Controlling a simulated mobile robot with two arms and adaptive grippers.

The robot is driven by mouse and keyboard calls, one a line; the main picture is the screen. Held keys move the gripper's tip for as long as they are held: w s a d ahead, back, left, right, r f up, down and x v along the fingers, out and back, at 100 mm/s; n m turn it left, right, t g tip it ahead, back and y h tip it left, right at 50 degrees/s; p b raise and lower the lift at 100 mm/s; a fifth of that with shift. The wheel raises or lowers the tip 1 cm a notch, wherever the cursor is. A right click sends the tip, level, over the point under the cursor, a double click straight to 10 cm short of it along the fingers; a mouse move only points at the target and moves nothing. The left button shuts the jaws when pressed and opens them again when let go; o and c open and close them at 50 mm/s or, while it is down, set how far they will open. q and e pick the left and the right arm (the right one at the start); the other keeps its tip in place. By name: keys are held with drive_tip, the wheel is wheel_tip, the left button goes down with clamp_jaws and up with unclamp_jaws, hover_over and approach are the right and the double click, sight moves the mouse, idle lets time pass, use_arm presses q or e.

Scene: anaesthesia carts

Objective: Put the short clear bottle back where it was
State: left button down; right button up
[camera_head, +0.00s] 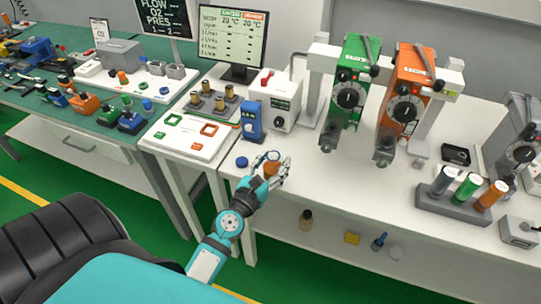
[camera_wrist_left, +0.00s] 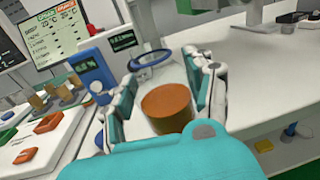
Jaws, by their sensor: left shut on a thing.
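My left gripper (camera_head: 272,170) is at the front left edge of the white bench. It is shut on a short round thing with a flat orange-brown top (camera_wrist_left: 168,101), which also shows between the fingers in the head view (camera_head: 271,169). The fingers stand on either side of it in the left wrist view. Its lower part is hidden, so I cannot tell whether it is the short clear bottle. A small pale, clear-looking thing (camera_head: 395,252) lies on the shelf below the bench. My right gripper is not in view.
A blue disc (camera_head: 242,162) and a blue meter (camera_head: 252,120) are close to the gripper. Green (camera_head: 350,90) and orange (camera_head: 405,100) units stand behind to the right. A rack with cylinders (camera_head: 455,203) is further right. The bench front between is clear.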

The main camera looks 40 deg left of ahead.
sight(272, 153)
use_arm(q)
drive_tip(key=w+a, duration=0.2)
drive_tip(key=w, duration=0.1)
drive_tip(key=shift+w+a+f, duration=0.2)
drive_tip(key=shift+a+f, duration=0.15)
drive_tip(key=shift+f, duration=0.05)
wheel_tip(272, 153, down, 3)
drive_tip(key=b, duration=0.3)
drive_tip(key=shift+s+b, duration=0.1)
drive_tip(key=shift+b, duration=0.2)
drive_tip(key=shift+f, duration=0.25)
drive_tip(key=shift+r, duration=0.15)
drive_tip(key=shift+c, duration=2.4)
unclamp_jaws()
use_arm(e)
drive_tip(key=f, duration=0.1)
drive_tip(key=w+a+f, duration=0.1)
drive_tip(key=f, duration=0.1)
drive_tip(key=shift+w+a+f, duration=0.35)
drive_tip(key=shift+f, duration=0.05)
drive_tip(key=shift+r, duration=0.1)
